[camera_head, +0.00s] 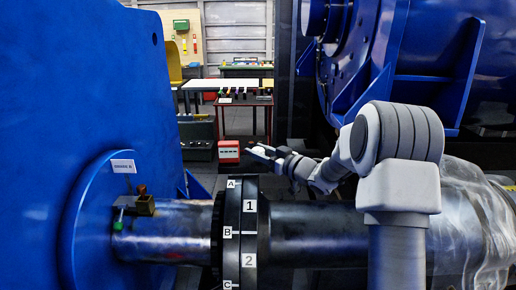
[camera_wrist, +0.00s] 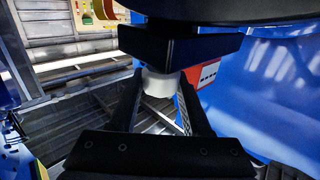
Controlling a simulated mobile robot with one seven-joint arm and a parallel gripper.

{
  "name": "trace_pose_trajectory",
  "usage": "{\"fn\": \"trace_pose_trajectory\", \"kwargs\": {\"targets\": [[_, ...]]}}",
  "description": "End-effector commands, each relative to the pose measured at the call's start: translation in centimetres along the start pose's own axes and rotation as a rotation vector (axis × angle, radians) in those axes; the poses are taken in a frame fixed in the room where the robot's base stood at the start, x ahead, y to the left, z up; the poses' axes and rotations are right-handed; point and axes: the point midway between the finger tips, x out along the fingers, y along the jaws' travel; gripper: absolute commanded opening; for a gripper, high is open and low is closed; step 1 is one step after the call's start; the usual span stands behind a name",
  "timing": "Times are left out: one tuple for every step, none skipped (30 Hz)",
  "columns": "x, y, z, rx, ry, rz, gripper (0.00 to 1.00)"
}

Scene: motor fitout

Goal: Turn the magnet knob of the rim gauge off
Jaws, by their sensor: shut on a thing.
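A black block (camera_wrist: 180,47), which looks like the rim gauge's magnet base, sits against a dark curved rim (camera_wrist: 225,10) in the wrist view. A pale, short round knob (camera_wrist: 158,84) sticks out of it towards my gripper. My gripper (camera_wrist: 160,90) has one dark finger on each side of the knob and is shut on it. In the head view my gripper (camera_head: 262,152) is just above and beyond the black coupling (camera_head: 233,215) marked A, B, C and 1, 2. I cannot make out the gauge or its knob there. The knob's marking is not readable.
A blue machine (camera_head: 430,45) stands at right. A red-and-white box (camera_head: 229,151) and a workbench (camera_head: 235,85) are behind.

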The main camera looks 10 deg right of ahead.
Motion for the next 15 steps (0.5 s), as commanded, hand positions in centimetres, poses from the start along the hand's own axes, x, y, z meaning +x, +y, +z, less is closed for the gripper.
{"fn": "trace_pose_trajectory", "kwargs": {"targets": [[-0.04,0.08,-0.11,0.000,0.000,-0.012,0.00],[-0.05,0.06,-0.06,0.001,0.000,-0.018,0.00],[-0.06,0.03,-0.01,0.000,-0.001,-0.024,0.00],[-0.07,0.01,0.02,0.000,-0.001,-0.027,0.00],[-0.07,0.00,0.04,0.000,-0.001,-0.029,0.00],[-0.07,-0.01,0.05,0.000,-0.001,-0.029,0.00],[-0.07,-0.01,0.06,0.000,-0.001,-0.029,0.00],[-0.07,-0.01,0.07,0.000,-0.001,-0.029,0.00],[-0.07,-0.01,0.07,0.000,-0.001,-0.029,0.00],[-0.07,0.00,0.07,0.000,-0.001,-0.028,0.00],[-0.07,0.00,0.07,0.000,-0.001,-0.028,0.00],[-0.07,0.00,0.07,0.000,-0.001,-0.028,0.00],[-0.07,0.01,0.07,0.000,-0.001,-0.028,0.50],[-0.07,0.01,0.07,0.000,-0.001,-0.027,0.55],[-0.07,0.01,0.07,0.000,-0.002,-0.027,0.62]]}}
